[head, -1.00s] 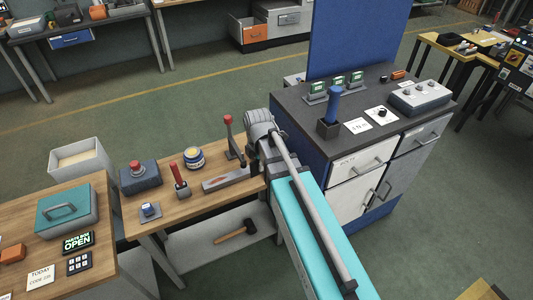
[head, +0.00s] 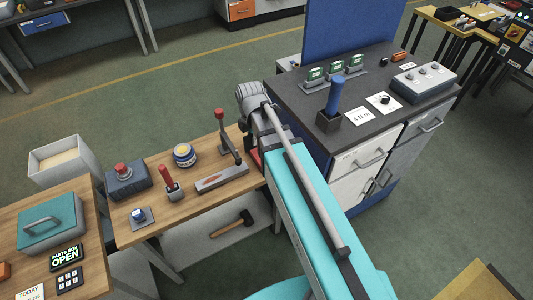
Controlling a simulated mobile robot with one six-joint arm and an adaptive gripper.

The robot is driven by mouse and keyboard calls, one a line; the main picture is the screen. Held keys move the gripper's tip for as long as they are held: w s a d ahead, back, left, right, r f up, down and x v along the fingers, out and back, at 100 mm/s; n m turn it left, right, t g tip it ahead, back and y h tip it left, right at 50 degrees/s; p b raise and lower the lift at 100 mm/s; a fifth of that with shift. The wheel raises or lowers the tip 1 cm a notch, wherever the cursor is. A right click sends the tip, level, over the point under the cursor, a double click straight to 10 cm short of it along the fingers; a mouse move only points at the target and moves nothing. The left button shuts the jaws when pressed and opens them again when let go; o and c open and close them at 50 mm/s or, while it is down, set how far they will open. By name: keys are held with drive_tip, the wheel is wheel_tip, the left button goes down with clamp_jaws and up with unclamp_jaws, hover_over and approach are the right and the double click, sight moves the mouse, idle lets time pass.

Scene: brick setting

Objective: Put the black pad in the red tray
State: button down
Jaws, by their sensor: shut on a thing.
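I cannot make out the black pad or the red tray in the head view. My arm, teal and grey, reaches up from the bottom right to the gap between the wooden bench (head: 192,180) and the dark-topped cabinet (head: 290,92). My gripper is not visible; the arm's far end hides that spot. A small red patch (head: 255,155) shows beside the arm at the bench's right end, but I cannot tell what it is.
A hammer (head: 232,224) lies on the lower shelf. Open floor lies behind.

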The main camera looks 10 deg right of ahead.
drive_tip(key=shift+a, duration=0.2)
drive_tip(key=shift+w+d+f+b, duration=0.1)
drive_tip(key=shift+w+f+b, duration=0.2)
drive_tip(key=shift+w+f, duration=0.05)
drive_tip(key=w+d+f+b, duration=0.6)
drive_tip(key=w+d, duration=0.1)
drive_tip(key=w, duration=0.2)
drive_tip(key=shift+d+f+m+b, duration=0.2)
drive_tip(key=shift+f+m+b, duration=0.1)
drive_tip(key=shift+m, duration=0.1)
wheel_tip(320, 180, down, 6)
drive_tip(key=b, duration=0.6)
drive_tip(key=shift+f, duration=0.15)
drive_tip(key=shift+f+b, duration=1.85)
drive_tip(key=shift+b, duration=0.2)
